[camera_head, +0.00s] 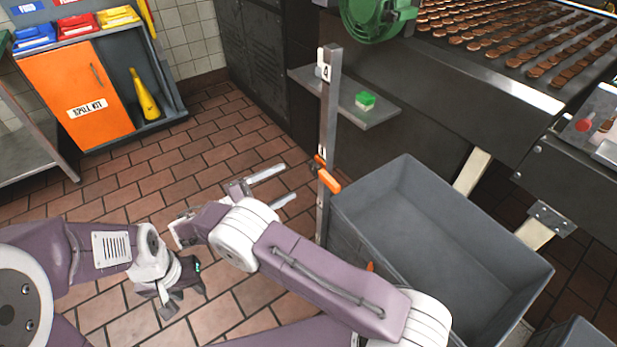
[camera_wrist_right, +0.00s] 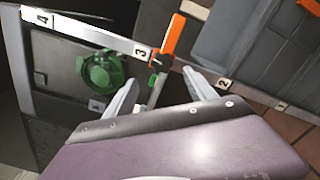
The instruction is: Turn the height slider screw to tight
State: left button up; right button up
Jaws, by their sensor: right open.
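The height slider is a metal post (camera_head: 328,130) with number labels, standing at the corner of the grey bin. Its orange screw handle (camera_head: 327,178) sticks out from the post, tilted down to the right. In the right wrist view the orange handle (camera_wrist_right: 173,35) is beside label 3 on the post (camera_wrist_right: 115,40). My right gripper (camera_head: 286,182) is open and empty, left of the post, fingers pointing toward it. In the wrist view the fingers (camera_wrist_right: 163,77) are spread below the handle, apart from it. My left gripper (camera_head: 178,298) hangs low at the left; its opening is unclear.
A large empty grey bin (camera_head: 535,265) stands right of the post. A conveyor (camera_head: 480,85) with brown biscuits is at the upper right. The spill kit cabinet (camera_head: 65,90) is upper left. Tiled floor lies open between.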

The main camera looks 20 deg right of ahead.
aim_at(312, 170)
jog(key=x, duration=0.9)
jog(key=shift+w+f+b, duration=0.1)
jog(key=shift+f+b, duration=0.15)
jog(key=shift+b, duration=0.05)
jog(key=c, duration=1.4)
